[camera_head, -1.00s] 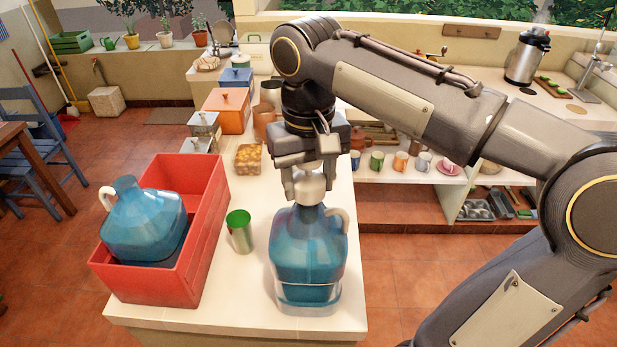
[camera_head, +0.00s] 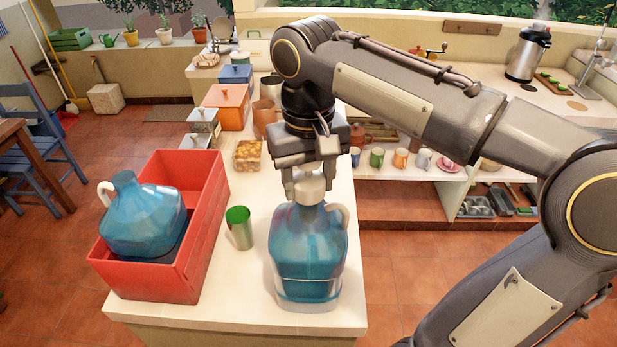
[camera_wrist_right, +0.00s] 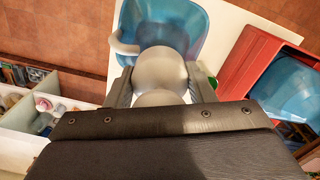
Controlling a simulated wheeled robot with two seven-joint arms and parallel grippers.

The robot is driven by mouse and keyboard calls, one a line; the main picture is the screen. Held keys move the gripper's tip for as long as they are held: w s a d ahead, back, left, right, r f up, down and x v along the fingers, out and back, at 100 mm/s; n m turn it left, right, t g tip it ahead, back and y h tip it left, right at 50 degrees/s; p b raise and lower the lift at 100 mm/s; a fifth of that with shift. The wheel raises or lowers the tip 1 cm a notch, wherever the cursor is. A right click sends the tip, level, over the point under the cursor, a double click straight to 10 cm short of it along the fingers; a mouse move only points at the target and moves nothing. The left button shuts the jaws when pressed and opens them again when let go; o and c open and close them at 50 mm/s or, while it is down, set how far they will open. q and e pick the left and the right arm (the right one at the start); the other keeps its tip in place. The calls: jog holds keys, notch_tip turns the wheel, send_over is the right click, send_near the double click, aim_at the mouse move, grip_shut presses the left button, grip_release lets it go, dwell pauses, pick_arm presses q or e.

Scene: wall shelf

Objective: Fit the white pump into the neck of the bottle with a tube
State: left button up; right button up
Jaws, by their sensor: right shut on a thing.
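A blue bottle (camera_head: 307,250) with a white handle stands upright on the white counter in the head view. The white pump (camera_head: 310,188) sits at the top of this bottle, over its neck. My right gripper (camera_head: 308,178) is above the bottle and shut on the pump. The pump also shows between the fingers in the right wrist view (camera_wrist_right: 160,75), with the bottle (camera_wrist_right: 185,22) beyond it. The pump hides the neck, so I cannot tell how deep it sits, and I see no tube. My left gripper is not in view.
A red crate (camera_head: 197,245) at the left holds a second blue bottle (camera_head: 143,215). A green cup (camera_head: 239,228) stands between crate and bottle. The counter's front strip is clear.

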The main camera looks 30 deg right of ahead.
jog(key=shift+f, duration=0.2)
jog(key=o, duration=1.1)
jog(key=shift+c, duration=0.2)
notch_tip(320, 180, up, 8)
jog(key=shift+f, duration=0.1)
